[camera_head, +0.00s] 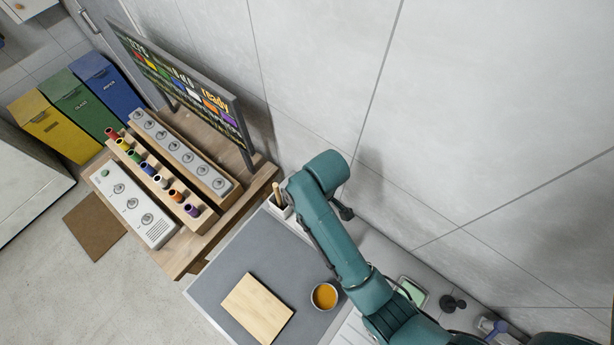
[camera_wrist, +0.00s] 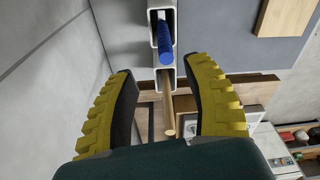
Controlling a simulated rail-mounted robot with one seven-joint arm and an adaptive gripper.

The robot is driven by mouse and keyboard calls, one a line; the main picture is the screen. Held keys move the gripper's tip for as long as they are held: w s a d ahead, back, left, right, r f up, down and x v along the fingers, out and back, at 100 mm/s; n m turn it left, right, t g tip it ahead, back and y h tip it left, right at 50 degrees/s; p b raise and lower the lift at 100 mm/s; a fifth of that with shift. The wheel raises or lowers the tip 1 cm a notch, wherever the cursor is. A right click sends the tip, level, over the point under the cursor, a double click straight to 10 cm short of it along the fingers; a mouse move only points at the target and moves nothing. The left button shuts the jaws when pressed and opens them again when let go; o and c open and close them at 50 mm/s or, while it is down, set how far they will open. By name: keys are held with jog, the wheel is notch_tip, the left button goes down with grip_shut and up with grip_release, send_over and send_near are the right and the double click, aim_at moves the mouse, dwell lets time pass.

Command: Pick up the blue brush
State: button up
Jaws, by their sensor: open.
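The blue brush (camera_wrist: 165,45) shows in the wrist view as a blue, ribbed handle in the upper compartment of a white holder (camera_wrist: 178,28). The rest of the brush is hidden. A wooden handle (camera_wrist: 169,115) sticks out of the lower compartment towards the camera. My gripper (camera_wrist: 158,68) is open, its yellow fingers with dark pads apart on either side of the wooden handle. Nothing is held. In the head view the white holder (camera_head: 283,212) stands by the wall beside my arm; the blue brush and my gripper's fingers cannot be made out there.
A wooden board (camera_head: 256,309) and a cup of orange liquid (camera_head: 324,296) lie on the grey mat (camera_head: 222,287). A wooden table (camera_head: 186,257) with racks of coloured spools and a dark sign (camera_head: 187,85) stands left. The wall (camera_head: 315,75) is close behind the holder.

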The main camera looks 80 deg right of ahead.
jog(key=f, duration=0.4)
jog(key=shift+w+d+f, duration=0.1)
jog(key=shift+w+f, duration=0.25)
jog(key=shift+w, duration=0.05)
jog(key=f, duration=0.3)
jog(key=w+f+p, duration=0.1)
jog(key=f, duration=0.1)
jog(key=shift+a+f, duration=0.2)
jog(key=shift+f, duration=0.1)
jog(key=shift+c, duration=0.5)
grip_shut()
